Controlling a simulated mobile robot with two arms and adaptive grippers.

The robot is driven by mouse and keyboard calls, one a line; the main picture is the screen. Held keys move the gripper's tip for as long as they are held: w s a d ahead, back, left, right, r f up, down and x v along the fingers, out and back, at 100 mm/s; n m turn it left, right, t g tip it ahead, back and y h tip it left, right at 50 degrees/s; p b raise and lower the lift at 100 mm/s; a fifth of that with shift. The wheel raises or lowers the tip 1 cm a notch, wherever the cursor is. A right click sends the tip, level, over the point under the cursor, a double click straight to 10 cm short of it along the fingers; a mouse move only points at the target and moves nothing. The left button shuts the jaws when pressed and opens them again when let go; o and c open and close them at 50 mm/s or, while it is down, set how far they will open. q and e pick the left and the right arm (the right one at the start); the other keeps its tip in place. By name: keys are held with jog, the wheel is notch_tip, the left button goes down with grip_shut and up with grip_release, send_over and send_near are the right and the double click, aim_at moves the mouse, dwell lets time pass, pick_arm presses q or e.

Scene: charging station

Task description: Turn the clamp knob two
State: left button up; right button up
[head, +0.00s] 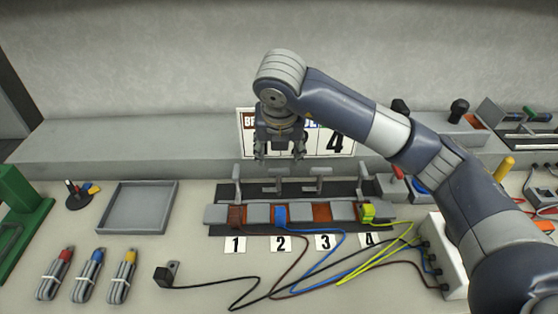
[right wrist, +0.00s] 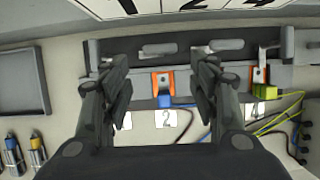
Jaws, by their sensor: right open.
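The clamp block (head: 260,213) holds a row of terminals with number cards in front. Behind card 2 (head: 281,243) a blue connector (head: 280,215) sits in the block. Clamp knob two (head: 277,173) is a grey T-shaped handle at the back of the block, behind that connector. In the right wrist view, knob two (right wrist: 160,49) shows as a grey bar beyond the fingertips. My right gripper (head: 279,155) points down above and slightly behind knob two, open and empty. In the right wrist view, its fingers (right wrist: 160,85) stand apart on either side of terminal two, not touching the knob. My left gripper is out of view.
Similar handles stand beside knob two, including knob three (head: 317,173). A number board (head: 340,140) stands behind. Loose wires (head: 300,275) lie in front. A grey tray (head: 138,208) and bundled cables (head: 89,275) are at left. A white socket box (head: 436,255) is at right.

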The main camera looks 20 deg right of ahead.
jog(key=shift+v, duration=1.45)
